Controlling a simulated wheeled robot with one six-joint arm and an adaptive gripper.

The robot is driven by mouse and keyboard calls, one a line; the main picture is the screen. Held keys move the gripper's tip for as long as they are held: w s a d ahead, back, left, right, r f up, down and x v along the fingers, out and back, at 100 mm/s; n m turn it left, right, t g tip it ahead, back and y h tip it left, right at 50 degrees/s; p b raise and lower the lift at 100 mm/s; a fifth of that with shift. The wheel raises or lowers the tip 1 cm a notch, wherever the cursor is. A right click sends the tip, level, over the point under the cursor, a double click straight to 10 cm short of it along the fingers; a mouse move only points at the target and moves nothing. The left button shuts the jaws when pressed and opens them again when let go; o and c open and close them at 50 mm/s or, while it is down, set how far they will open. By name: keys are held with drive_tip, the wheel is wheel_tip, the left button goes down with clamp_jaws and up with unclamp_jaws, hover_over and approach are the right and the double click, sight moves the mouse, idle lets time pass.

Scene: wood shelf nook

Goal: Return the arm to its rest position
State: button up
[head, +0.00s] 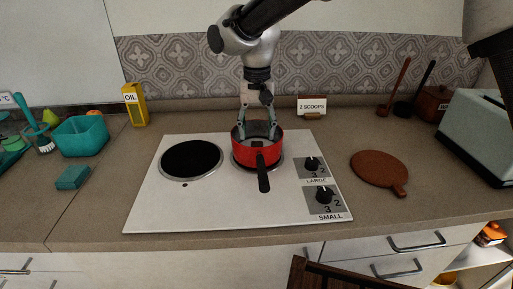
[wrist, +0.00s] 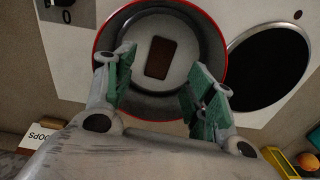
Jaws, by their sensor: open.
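My gripper (head: 258,126) is at the red pot (head: 262,156), pointing down with its fingertips at or just inside the pot's rim. In the wrist view the gripper (wrist: 162,92) is open, its two green-padded fingers spread apart with nothing between them. The wrist view looks down into the pot (wrist: 225,62), where a small dark brown rectangular block (wrist: 159,58) lies on the pot floor, apart from the fingers. The pot stands on the smaller right burner of the white cooktop (head: 225,205), its black handle toward the front.
The large left burner (head: 192,160) is bare. A yellow oil box (head: 135,104) and a teal bin (head: 81,136) stand left. A "2 SCOOPS" card (head: 312,106) is behind the cooktop. A round brown board (head: 379,168) and a toaster (head: 478,130) are right.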

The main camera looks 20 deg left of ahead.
wheel_tip(320, 180, up, 7)
drive_tip(key=s+d+f+n, duration=0.2)
drive_tip(key=d+f+n, duration=0.2)
drive_tip(key=d, duration=0.1)
drive_tip(key=d+r, duration=0.3)
drive_tip(key=d, duration=1)
drive_tip(key=d+r, duration=0.2)
drive_tip(key=d, duration=1)
drive_tip(key=s+d+r+m+t, duration=0.1)
drive_tip(key=s+d+m+t, duration=0.1)
drive_tip(key=s+d, duration=0.5)
drive_tip(key=s+d+r+m+t, duration=0.2)
drive_tip(key=s+d+m, duration=0.3)
drive_tip(key=d, duration=1.3)
drive_tip(key=shift+s+d+r+m, duration=0.3)
drive_tip(key=shift+s+d, duration=0.1)
drive_tip(key=shift+s, duration=0.55)
drive_tip(key=shift+w+a, duration=0.1)
